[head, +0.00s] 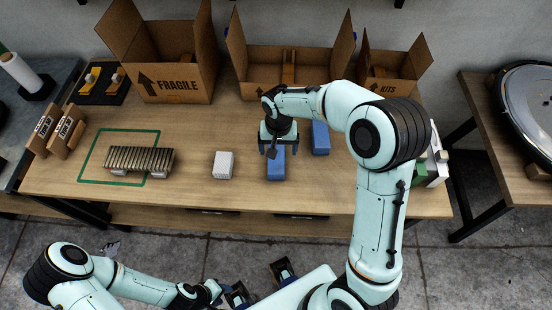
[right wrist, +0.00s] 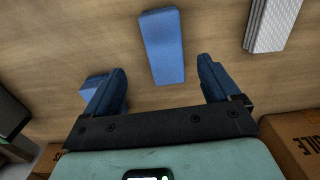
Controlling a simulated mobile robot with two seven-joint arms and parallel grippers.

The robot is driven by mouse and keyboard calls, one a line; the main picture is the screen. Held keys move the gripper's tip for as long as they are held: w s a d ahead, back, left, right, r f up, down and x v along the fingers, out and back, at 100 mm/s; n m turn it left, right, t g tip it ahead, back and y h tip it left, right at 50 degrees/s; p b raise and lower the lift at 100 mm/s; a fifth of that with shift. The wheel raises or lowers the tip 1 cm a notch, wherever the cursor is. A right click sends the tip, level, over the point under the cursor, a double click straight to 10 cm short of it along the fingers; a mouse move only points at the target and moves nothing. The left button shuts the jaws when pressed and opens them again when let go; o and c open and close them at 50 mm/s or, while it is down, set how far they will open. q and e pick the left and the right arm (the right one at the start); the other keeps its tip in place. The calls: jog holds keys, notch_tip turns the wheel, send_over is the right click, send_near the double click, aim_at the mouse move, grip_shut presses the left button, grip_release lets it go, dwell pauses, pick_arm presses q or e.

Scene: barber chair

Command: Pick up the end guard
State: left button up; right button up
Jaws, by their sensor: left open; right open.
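The blue block (head: 276,168), which I take as the end guard, lies on the wooden table near its front edge. In the right wrist view this blue block (right wrist: 163,46) lies beyond and between the fingertips, with bare table around it. My right gripper (head: 278,146) is open above the block's far end, and its fingers (right wrist: 165,84) hold nothing. A second blue block (head: 320,138) lies to the right and farther back; it shows partly behind a finger in the right wrist view (right wrist: 93,88). My left gripper (head: 262,283) is open low in front of the table, apart from everything.
A white ribbed block (head: 223,165) lies left of the blue block. Open cardboard boxes (head: 178,82) stand along the back. Bare table lies between the white block and the slats.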

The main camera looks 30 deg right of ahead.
aim_at(276, 162)
jog(key=f, duration=0.5)
jog(key=w+f, duration=0.1)
jog(key=f, duration=0.2)
jog(key=shift+a+f, duration=0.1)
jog(key=shift+f, duration=0.2)
jog(key=c, duration=1)
